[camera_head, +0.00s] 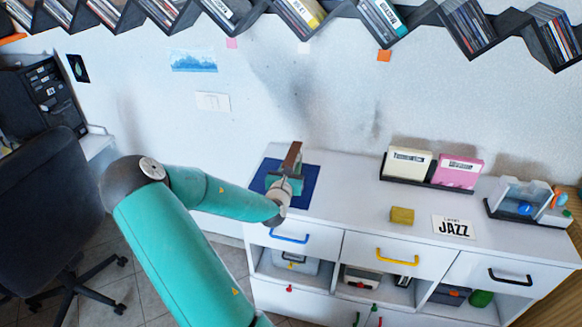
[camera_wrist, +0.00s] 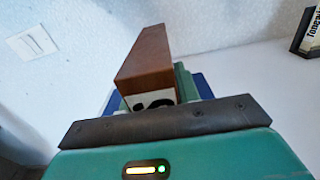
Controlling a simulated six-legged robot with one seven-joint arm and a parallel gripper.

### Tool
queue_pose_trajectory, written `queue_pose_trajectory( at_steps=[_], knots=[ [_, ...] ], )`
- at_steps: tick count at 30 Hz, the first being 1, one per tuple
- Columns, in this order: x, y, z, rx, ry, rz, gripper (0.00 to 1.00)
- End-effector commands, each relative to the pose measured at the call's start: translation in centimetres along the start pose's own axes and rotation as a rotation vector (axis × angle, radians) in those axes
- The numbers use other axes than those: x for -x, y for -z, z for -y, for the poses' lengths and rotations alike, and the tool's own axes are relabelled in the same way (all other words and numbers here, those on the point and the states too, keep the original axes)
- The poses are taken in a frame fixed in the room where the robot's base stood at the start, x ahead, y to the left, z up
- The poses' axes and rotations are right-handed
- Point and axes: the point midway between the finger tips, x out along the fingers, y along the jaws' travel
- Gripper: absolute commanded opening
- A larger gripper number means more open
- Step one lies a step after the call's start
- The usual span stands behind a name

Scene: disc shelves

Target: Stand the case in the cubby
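A narrow brown case (camera_head: 293,157) stands up from my gripper (camera_head: 285,182) above the blue mat on the left of the white cabinet top. In the wrist view the brown case (camera_wrist: 148,58) rises from my gripper (camera_wrist: 160,98), with a white label with black marks at its lower end. A green finger shows behind and right of it; the other finger is mostly hidden. The gripper looks shut on the case. Cubbies of the dark zigzag wall shelf (camera_head: 422,14) hold rows of cases along the top. Open compartments also show under the cabinet's drawers; which cubby is meant is unclear.
The blue mat (camera_head: 309,187) lies on the white cabinet (camera_head: 345,205). To its right are a yellow block (camera_head: 402,215), a JAZZ card (camera_head: 453,227), a dark rack with cream and pink boxes (camera_head: 461,172) and a clear bin (camera_head: 522,197). A dark chair (camera_head: 45,200) stands left.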

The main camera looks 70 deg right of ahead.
Motion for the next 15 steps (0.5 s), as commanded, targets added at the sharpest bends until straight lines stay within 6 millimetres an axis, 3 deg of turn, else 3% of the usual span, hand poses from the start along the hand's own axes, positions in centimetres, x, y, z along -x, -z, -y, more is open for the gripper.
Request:
queue_pose_trajectory(
  at_steps=[1, 3, 15],
  knots=[
    [-0.01, -0.03, -0.02, -0.001, 0.0, 0.0, 0.43],
    [0.0, -0.04, -0.02, 0.0, 0.0, 0.0, 0.53],
    [0.21, -0.42, -0.1, -0.001, -0.002, -0.001, 0.53]
  ],
)
